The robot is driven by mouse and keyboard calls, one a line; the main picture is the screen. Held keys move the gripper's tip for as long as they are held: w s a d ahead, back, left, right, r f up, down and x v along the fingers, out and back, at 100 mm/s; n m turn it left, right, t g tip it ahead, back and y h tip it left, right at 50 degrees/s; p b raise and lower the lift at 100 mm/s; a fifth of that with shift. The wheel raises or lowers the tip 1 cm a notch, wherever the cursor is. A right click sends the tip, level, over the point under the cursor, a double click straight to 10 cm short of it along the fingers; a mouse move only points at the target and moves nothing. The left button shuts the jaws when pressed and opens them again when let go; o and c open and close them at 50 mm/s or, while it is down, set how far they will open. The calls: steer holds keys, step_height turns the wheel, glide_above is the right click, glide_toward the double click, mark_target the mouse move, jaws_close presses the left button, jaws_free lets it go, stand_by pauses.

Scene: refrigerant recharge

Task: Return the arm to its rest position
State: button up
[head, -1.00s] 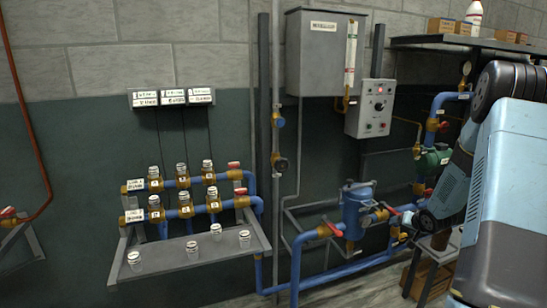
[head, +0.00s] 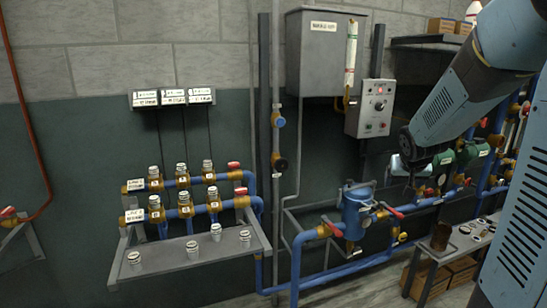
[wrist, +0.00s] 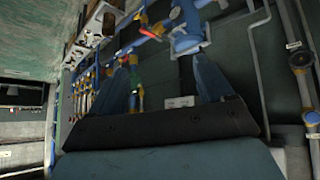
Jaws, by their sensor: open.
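My arm comes in from the right side of the head view and its end hangs in front of the pipework, right of the control box. My gripper (wrist: 162,65) shows in the wrist view as two dark fingers standing apart, with nothing held between them. In the head view the gripper is small and dark against the pipes, so its fingers cannot be made out.
A blue canister (head: 357,208) with red-handled valves stands on the pipework. A control box (head: 371,108) and grey cabinet (head: 325,52) are on the wall. A shelf (head: 190,262) with several small capped fittings is at left. A bench (head: 462,243) stands at lower right.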

steer(key=s+a+r+n+y, duration=0.1)
steer(key=s+a, duration=0.3)
steer(key=s, duration=0.5)
steer(key=s+a+r+n+g+y, duration=0.1)
steer(key=s+a+r, duration=0.3)
steer(key=s, duration=0.5)
steer(key=s+a+r, duration=0.2)
steer(key=s+a, duration=0.3)
steer(key=s, duration=0.4)
steer(key=shift+a+r+n+g+y, duration=0.15)
steer(key=shift+a+n+g+y, duration=0.25)
